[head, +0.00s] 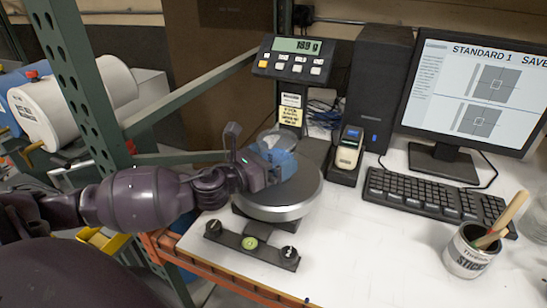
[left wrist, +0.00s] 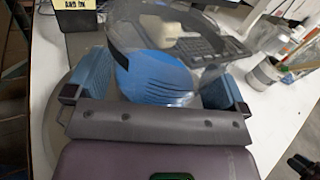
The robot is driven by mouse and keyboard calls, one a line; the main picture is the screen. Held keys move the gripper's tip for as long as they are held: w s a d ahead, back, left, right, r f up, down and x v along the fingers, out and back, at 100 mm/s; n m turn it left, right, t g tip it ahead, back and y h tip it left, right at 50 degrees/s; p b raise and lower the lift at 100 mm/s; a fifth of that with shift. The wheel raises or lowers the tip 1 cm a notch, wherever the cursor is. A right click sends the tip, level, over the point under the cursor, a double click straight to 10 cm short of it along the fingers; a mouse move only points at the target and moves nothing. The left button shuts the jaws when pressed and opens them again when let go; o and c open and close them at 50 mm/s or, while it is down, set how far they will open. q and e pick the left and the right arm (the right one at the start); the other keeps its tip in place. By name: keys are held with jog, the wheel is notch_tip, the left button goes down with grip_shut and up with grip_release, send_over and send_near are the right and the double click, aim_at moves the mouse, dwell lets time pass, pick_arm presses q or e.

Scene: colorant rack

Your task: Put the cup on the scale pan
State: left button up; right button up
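The clear cup (head: 275,139) has something blue in its lower part. It is at my left gripper (head: 268,165), over the scale pan (head: 298,190). The scale display (head: 296,46) shows a non-zero reading that looks like 189. My right gripper is not in view.
A keyboard (head: 430,196), a monitor (head: 480,90) and a handheld device (head: 348,150) stand right of the scale. A tin with a brush (head: 468,252) is at the right. A green rack post (head: 75,80) stands left. The white tabletop (head: 370,255) is clear in front.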

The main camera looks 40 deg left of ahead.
pick_arm(q)
jog(key=shift+s+r, duration=0.1)
jog(key=shift+s+a, duration=0.15)
jog(key=shift+s, duration=0.1)
jog(key=v, duration=1.1)
jog(key=shift+s+b, duration=0.2)
jog(key=shift+b, duration=0.25)
